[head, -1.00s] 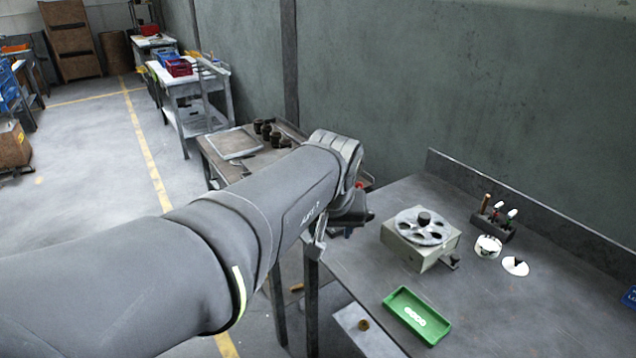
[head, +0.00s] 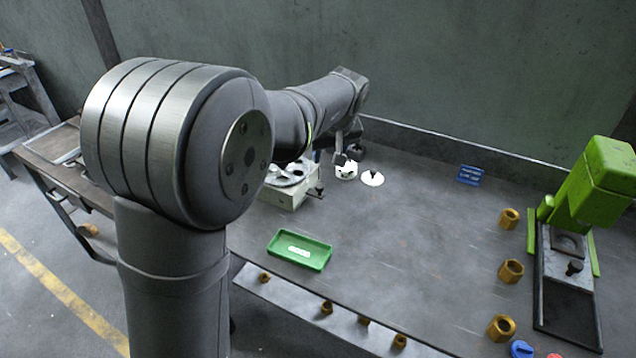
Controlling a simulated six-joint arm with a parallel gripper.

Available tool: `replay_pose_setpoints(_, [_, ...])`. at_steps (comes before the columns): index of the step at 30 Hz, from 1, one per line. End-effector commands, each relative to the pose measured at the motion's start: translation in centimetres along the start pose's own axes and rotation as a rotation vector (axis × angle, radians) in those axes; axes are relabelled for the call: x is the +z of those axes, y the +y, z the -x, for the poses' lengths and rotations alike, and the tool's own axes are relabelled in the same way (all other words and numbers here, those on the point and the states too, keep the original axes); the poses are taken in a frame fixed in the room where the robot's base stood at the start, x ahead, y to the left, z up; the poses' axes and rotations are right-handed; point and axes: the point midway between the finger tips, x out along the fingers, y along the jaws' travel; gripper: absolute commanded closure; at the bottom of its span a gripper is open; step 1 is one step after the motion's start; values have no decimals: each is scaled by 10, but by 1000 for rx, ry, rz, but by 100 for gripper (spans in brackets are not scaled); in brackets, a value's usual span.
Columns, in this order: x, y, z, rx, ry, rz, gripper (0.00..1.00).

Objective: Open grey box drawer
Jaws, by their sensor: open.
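The grey box (head: 287,197) stands on the workbench, left of the middle in the head view. A grey disc with holes (head: 287,175) lies on its top, partly covered by my arm. A dark knob or handle (head: 318,191) sticks out at its right side; I cannot make out a gap that shows a drawer pulled out. My gripper (head: 341,146) is open, small and partly hidden beneath my wrist. It appears behind and to the right of the box, above the white cup, apart from the knob.
A white cup (head: 346,169) and white disc (head: 372,178) lie right of the box. A green tray (head: 299,250) is in front. A green press (head: 590,190) and several brass nuts (head: 510,271) are at right. The bench middle is clear.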

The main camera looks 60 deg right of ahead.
Motion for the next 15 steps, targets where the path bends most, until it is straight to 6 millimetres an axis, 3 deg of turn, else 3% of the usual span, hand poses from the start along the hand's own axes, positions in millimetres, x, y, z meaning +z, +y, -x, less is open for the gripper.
replay_pose_setpoints(15, [1,-2,-111,-3,-4,0,54])
